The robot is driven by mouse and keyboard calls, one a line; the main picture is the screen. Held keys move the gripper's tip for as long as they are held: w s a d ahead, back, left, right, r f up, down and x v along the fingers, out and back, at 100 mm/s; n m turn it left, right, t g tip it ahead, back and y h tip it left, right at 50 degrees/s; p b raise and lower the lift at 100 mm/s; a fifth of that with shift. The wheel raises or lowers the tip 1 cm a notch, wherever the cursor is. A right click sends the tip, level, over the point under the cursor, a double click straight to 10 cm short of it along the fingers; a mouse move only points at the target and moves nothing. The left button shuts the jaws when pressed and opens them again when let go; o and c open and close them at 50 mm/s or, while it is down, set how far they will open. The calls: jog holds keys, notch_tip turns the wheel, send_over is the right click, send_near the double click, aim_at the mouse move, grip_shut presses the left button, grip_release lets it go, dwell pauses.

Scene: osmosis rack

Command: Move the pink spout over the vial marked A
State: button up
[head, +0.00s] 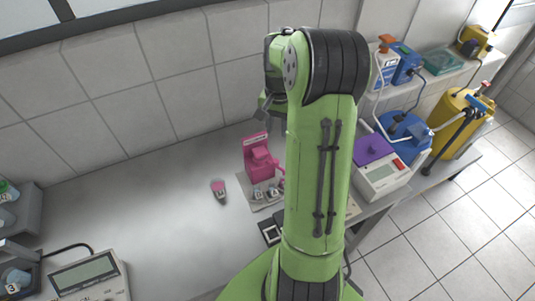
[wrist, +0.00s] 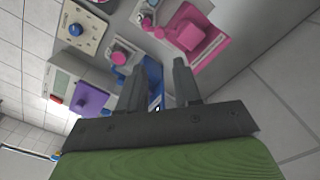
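The pink dispenser (head: 257,160) stands on the bench near the wall in the head view. Its pink spout (head: 279,169) reaches out to the right side, partly cut off by my arm. Small vials with dark marks stand on a grey base in front of it. The mark on the right one (head: 274,191) looks like an A, but it is small. In the wrist view the pink dispenser (wrist: 187,35) is at upper right, with small vials (wrist: 146,18) left of it. My gripper (wrist: 159,66) is open and empty, its fingers apart from the dispenser.
A purple-topped instrument (head: 379,172) is right of my arm. Blue (head: 404,132) and yellow (head: 460,120) containers stand further right. The bench left of the dispenser is mostly clear.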

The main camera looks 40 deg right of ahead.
aim_at(276, 161)
notch_tip(276, 161, down, 15)
jog(key=shift+r, duration=0.15)
grip_shut()
